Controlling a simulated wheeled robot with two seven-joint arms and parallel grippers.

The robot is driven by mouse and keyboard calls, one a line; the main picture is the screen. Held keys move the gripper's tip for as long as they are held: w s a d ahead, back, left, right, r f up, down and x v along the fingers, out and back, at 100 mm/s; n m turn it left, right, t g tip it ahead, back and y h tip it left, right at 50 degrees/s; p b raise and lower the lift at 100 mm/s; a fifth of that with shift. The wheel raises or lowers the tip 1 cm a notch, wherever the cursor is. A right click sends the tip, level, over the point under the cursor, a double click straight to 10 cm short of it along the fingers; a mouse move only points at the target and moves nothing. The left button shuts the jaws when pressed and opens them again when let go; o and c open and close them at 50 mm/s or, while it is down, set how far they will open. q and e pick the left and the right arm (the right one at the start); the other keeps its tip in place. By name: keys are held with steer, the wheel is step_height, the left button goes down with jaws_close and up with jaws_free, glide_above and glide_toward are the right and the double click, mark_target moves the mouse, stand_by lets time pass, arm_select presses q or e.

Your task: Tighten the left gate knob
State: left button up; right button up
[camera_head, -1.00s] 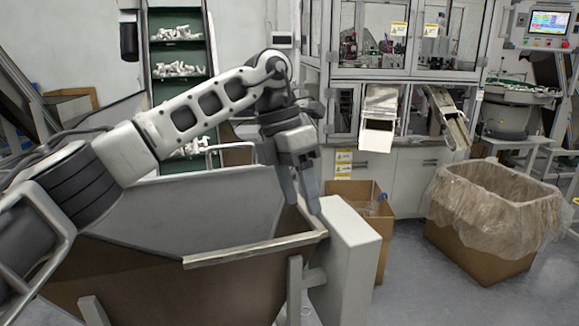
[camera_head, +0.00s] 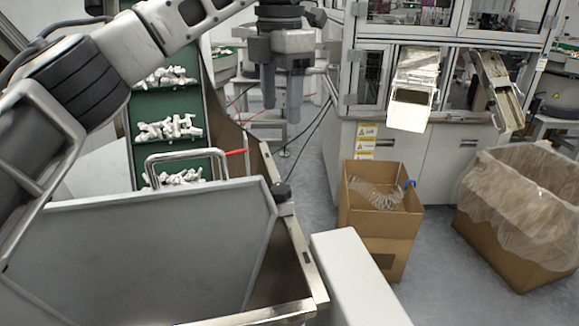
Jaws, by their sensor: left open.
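A small dark knob (camera_head: 282,190) stands at the far right corner of the grey gate panel (camera_head: 150,245), beside the hopper's metal rim (camera_head: 300,250). It looks like the gate knob, but I cannot tell how tight it is. My left gripper (camera_head: 281,103) hangs with its fingers pointing down, above and beyond the knob in the picture. Its two fingers are apart with nothing between them, and they do not touch the knob. My right gripper is out of view.
A bent metal handle (camera_head: 185,157) and a red lever tip (camera_head: 237,152) rise behind the panel. A green conveyor (camera_head: 150,110) carries white parts at the back left. Cardboard boxes (camera_head: 375,225) and a lined carton (camera_head: 530,215) stand on the floor at right.

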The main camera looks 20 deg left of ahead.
arm_select(q)
glide_above(281, 188)
step_height(281, 188, down, 5)
step_height(281, 188, down, 9)
steer(key=shift+f+p, duration=0.3)
steer(key=shift+f, duration=0.2)
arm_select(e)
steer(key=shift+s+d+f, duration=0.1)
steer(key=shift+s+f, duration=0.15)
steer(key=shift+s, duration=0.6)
